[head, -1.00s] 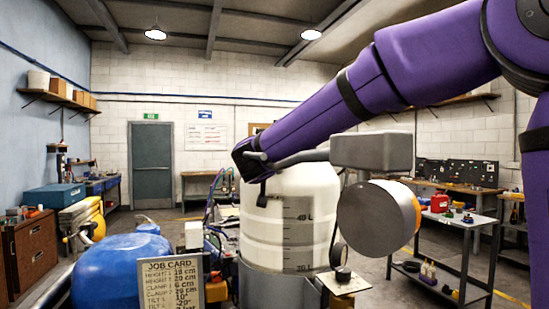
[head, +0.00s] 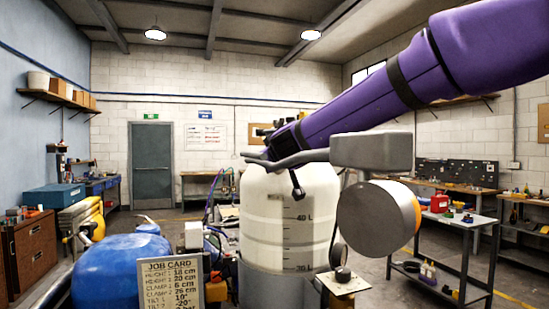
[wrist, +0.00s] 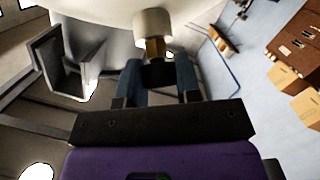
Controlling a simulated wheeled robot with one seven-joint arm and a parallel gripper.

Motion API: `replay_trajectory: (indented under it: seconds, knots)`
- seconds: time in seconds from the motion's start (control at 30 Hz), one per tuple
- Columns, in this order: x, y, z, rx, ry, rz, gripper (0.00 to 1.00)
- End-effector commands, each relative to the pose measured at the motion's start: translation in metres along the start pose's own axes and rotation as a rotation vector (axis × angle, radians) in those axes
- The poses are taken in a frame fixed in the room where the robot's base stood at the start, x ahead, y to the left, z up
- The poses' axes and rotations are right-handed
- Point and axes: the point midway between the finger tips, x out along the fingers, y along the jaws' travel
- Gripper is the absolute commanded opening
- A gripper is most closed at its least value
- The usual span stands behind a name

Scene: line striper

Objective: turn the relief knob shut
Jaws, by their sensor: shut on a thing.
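In the wrist view, my gripper (wrist: 156,62) has its two bluish fingers closed around a small brass-coloured piece, which I take to be the relief knob (wrist: 155,47). It sits against a cream cylinder (wrist: 153,22) near the pale tank's edge. The fingers hide part of the knob, so its turned position cannot be read. In the head view, my purple arm reaches from the upper right to just above the white tank (head: 290,205). The gripper end there is dark, small and partly hidden behind a grey bar (head: 295,159).
A grey box (head: 371,151) and a round grey drum with an orange rim (head: 376,218) stand close under my arm. A small gauge (head: 339,255) is at the tank's right. A job card (head: 171,284) and blue tank (head: 105,275) are at left.

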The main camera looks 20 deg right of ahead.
Motion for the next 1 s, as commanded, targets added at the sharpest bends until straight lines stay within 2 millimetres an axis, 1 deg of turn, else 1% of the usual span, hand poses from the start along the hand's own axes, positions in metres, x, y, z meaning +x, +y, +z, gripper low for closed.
replay_trajectory:
  seconds: [0.53,0.57,0.6,0.63,0.67,0.9,1.0]
  knots:
    - [-0.0001,-0.0014,0.0000,-0.019,-0.001,-0.019,0.08]
    - [-0.0001,-0.0014,0.0000,-0.019,-0.001,-0.019,0.38]
    - [0.0000,-0.0013,0.0000,-0.019,-0.001,-0.019,0.47]
    - [0.0000,-0.0012,0.0001,-0.019,-0.001,-0.019,0.54]
    - [0.0000,-0.0012,0.0001,-0.019,-0.001,-0.019,0.56]
    - [-0.0002,-0.0005,0.0000,-0.018,-0.001,-0.017,0.56]
    - [-0.0038,0.0000,-0.0003,-0.018,0.000,-0.017,0.56]
